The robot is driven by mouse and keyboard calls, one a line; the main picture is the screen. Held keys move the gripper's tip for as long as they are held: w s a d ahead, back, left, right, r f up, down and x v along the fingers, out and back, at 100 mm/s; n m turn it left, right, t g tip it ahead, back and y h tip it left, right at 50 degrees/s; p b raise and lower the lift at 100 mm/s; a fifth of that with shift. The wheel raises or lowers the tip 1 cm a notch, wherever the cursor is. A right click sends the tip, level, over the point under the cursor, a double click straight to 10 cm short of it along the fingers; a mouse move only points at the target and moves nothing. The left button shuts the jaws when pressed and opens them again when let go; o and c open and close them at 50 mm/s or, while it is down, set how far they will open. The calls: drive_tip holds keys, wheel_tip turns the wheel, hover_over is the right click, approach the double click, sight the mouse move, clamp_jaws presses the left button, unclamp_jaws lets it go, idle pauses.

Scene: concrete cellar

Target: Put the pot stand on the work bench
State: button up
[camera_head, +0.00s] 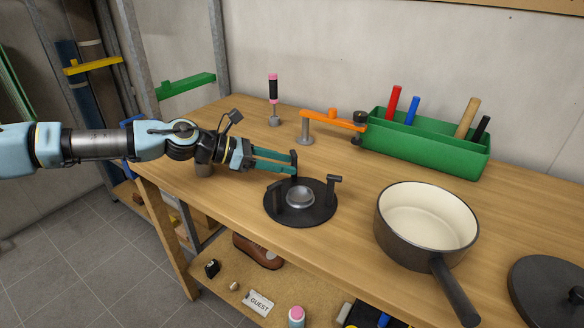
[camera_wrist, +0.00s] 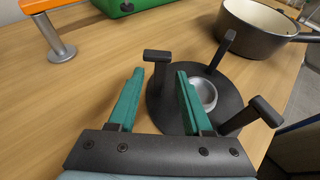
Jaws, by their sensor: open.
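The pot stand (camera_head: 316,214) is a round black disc with three upright posts, and it stands on the work bench (camera_head: 350,264). A small silver bowl-like piece (camera_head: 300,197) sits at its middle. My gripper (camera_head: 295,163) is open, with teal fingers, at the stand's back left edge. In the wrist view the pot stand (camera_wrist: 166,108) lies ahead and to the right. One post shows just beyond and between the fingertips of my gripper (camera_wrist: 160,75). Nothing is held. I cannot tell whether a finger touches the stand.
A dark saucepan (camera_head: 425,225) stands right of the stand, with a black lid (camera_head: 545,290) at the front right. Behind are a green tool box (camera_head: 425,145), an orange arm on a grey post (camera_head: 306,130) and a pink-handled screwdriver (camera_head: 273,90). A lower shelf (camera_head: 225,270) holds small things.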

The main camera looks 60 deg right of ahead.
drive_tip(key=b+v, duration=0.1)
drive_tip(key=v, duration=0.8)
drive_tip(key=shift+b, duration=0.4)
drive_tip(key=shift+a, duration=0.1)
